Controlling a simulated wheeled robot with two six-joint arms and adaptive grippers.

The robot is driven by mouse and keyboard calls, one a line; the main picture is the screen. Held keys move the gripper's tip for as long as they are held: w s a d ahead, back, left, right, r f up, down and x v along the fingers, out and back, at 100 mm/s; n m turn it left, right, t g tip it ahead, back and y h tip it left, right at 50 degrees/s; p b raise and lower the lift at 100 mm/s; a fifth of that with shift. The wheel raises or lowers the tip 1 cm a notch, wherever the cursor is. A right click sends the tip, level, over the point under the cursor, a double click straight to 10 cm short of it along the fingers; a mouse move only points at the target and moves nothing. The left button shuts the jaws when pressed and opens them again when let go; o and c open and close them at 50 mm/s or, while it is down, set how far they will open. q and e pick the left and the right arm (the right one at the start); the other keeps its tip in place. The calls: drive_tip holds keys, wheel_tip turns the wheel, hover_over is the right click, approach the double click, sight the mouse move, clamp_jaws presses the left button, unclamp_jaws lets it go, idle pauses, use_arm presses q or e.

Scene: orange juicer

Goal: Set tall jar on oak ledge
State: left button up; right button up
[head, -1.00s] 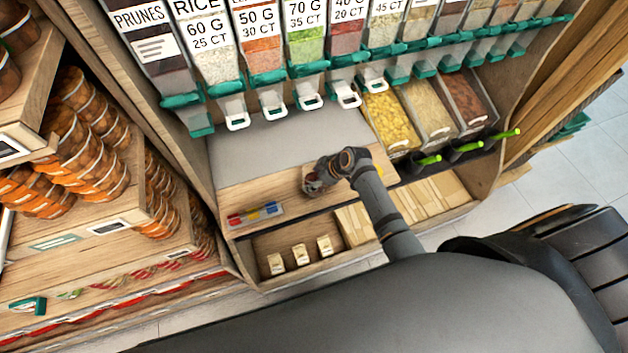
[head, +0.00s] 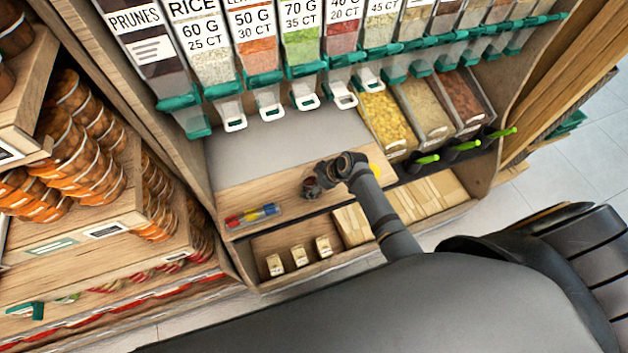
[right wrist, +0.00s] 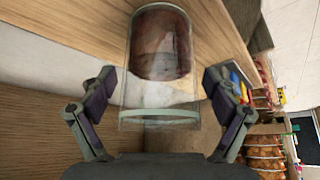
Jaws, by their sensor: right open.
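A tall clear glass jar (right wrist: 160,60) with reddish-brown contents fills the middle of the right wrist view. Its pale green rim lies toward my palm. My right gripper (right wrist: 158,88) is open, with one finger on each side of the jar. I cannot tell whether either finger touches it. In the head view my right gripper (head: 313,182) is over the oak ledge (head: 262,192), the wooden strip in front of a grey surface. The jar is small there and mostly hidden by the gripper. My left gripper is not in view.
A small case with coloured pieces (head: 252,215) lies on the ledge's left end. Dispensers with white handles (head: 307,97) hang above the grey surface (head: 275,145). Open bins (head: 385,118) with green-handled scoops stand at right. Stacked orange jars (head: 85,150) stand at left.

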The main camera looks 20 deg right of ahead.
drive_tip(key=v, duration=1.2)
drive_tip(key=shift+r, duration=0.1)
